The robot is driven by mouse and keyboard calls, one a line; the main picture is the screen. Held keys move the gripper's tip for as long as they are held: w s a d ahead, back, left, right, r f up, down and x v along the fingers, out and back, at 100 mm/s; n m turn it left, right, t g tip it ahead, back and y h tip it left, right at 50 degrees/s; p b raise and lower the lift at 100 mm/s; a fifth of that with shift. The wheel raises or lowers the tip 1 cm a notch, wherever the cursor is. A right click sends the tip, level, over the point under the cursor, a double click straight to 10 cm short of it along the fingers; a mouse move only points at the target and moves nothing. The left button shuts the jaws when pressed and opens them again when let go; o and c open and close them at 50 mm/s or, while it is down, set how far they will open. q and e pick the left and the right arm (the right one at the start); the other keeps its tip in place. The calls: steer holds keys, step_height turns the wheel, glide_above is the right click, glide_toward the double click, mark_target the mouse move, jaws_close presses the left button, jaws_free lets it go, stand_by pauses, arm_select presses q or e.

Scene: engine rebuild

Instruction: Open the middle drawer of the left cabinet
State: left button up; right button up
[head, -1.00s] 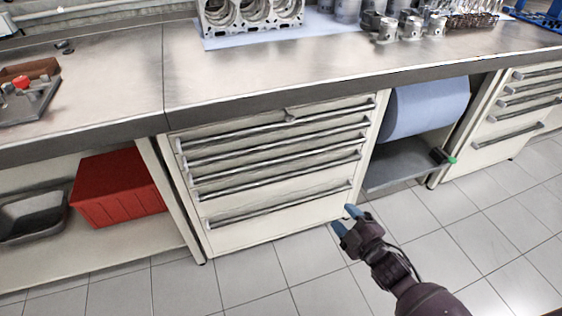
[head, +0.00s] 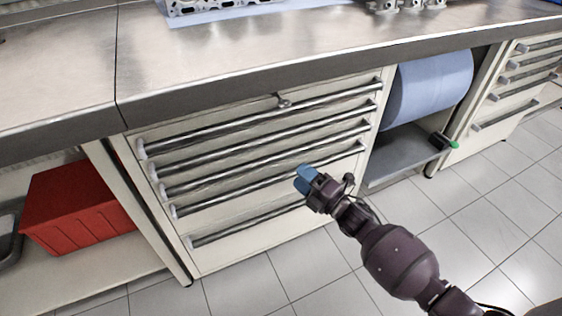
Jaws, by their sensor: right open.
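The left cabinet (head: 250,235) stands under the bench with a stack of closed drawers, each with a long metal bar handle. The middle drawer's handle (head: 230,170) is the third bar from the top and runs across the front. My right gripper (head: 303,180) has blue fingertips and is open and empty. In the picture it overlaps the lower drawers, just below the middle handle's line; I cannot tell its exact distance from the front. It hides part of the lower handles. My left gripper is not in view.
The steel worktop (head: 220,60) overhangs the drawers. A red bin (head: 75,208) sits on the shelf to the left. A blue paper roll (head: 428,88) and a grey shelf (head: 400,160) are to the right. The tiled floor (head: 460,220) in front is clear.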

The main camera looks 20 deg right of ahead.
mark_target(281, 160)
steer(key=b+x, duration=0.1)
steer(key=x, duration=0.6)
steer(key=shift+w+a+f, duration=0.1)
steer(key=shift+w+f, duration=0.05)
steer(key=shift+w, duration=0.1)
steer(key=shift+c, duration=0.3)
jaws_close()
